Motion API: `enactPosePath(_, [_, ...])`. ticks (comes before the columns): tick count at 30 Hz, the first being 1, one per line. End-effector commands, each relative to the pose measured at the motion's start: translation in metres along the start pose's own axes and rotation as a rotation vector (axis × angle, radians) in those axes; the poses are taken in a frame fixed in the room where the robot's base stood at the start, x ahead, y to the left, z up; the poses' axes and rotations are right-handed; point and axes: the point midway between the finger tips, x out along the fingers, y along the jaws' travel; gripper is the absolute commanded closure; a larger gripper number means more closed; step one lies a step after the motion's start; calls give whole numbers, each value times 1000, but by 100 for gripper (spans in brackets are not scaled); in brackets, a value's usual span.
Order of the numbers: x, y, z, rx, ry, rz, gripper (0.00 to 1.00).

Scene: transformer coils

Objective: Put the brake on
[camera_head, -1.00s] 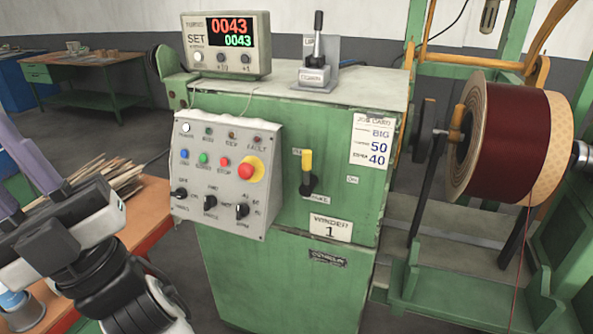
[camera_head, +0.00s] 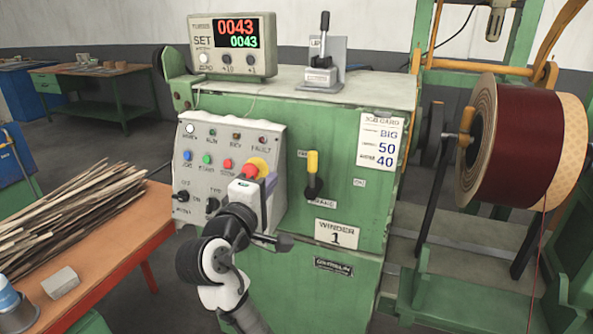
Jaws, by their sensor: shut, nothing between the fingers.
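The brake lever (camera_head: 312,165), with a yellow grip and black base, is on the front of the green winder cabinet (camera_head: 345,240). Its yellow grip points up. A partly readable label (camera_head: 322,203) sits below it, and a small plate (camera_head: 359,182) that seems to read ON is to its right. My gripper (camera_head: 270,183) is shut and empty in front of the right side of the control panel (camera_head: 186,158), left of the lever and apart from it in the picture. The fingertips are small, and their distance from the panel is unclear.
A red stop button (camera_head: 255,168) on a yellow base is right beside my gripper, partly hidden. A counter (camera_head: 235,45) and a second lever (camera_head: 323,45) stand on the cabinet top. A dark red coil (camera_head: 520,145) is at right. Wood strips (camera_head: 75,210) lie on the left bench.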

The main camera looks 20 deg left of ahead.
Motion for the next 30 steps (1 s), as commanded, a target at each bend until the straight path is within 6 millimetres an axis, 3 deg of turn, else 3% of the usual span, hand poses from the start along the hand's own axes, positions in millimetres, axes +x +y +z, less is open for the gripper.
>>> enactPosePath(4, [4,-9,12,-42,-56,-35,100])
enactPosePath(17, [9,-9,14,-44,-61,-38,100])
enactPosePath(30, [82,-10,19,-43,-61,-37,100])
